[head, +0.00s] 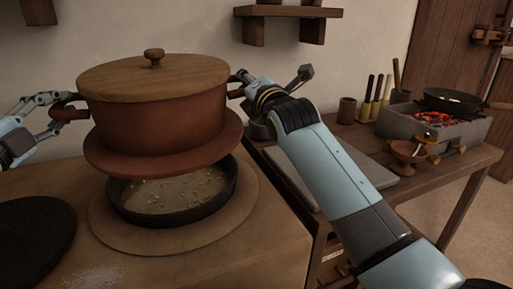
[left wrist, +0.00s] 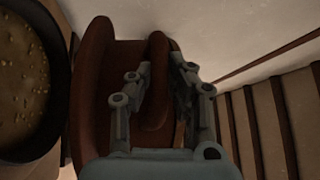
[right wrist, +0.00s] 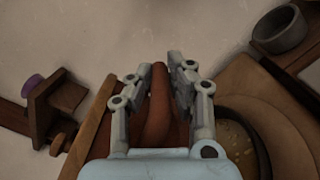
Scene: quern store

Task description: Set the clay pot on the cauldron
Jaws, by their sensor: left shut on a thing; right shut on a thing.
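The clay pot (head: 150,125) is reddish brown with a flat wooden lid (head: 130,78) and a wide flange at its base. It hangs about level above the dark round cauldron (head: 125,205), which holds pale liquid with grains. A gap shows between flange and cauldron at the front; the cauldron's back rim is hidden. My left gripper (head: 62,106) is shut on the pot's left handle, which shows between the fingers in the left wrist view (left wrist: 158,85). My right gripper (head: 245,88) is shut on the right handle, seen in the right wrist view (right wrist: 158,105).
The cauldron sits in a round ring (head: 190,237) on the brown worktop. A dark round disc (head: 35,235) lies to the left. A side table at right carries a grey brazier (head: 425,122) with coals and a pan, a small bowl (head: 408,153) and cups.

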